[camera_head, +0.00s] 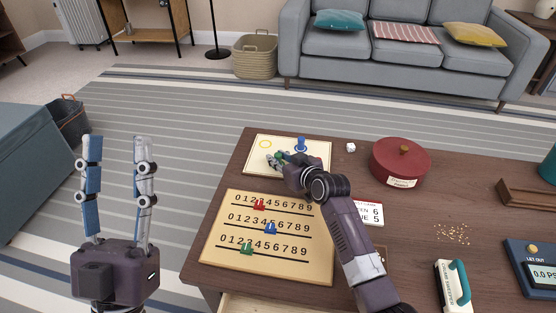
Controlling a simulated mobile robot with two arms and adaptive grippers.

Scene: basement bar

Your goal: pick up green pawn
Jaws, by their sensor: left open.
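A green pawn (281,155), mostly hidden by my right gripper, is on the cream board (318,155) at the table's far left. My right gripper (278,159) reaches over this board with its fingers at the green pawn. The fingers are small and overlap the pawn, so I cannot tell whether they grip it. A blue pawn (301,145) stands on the same board, just right of the gripper. My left gripper (117,140) is open and empty, pointing up, left of the table.
A number board (222,258) with red, blue and green markers lies nearer. A white die (350,147), a round red box (400,160) and a score card (370,212) are to the right. A wooden rack (530,195) sits at the far right.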

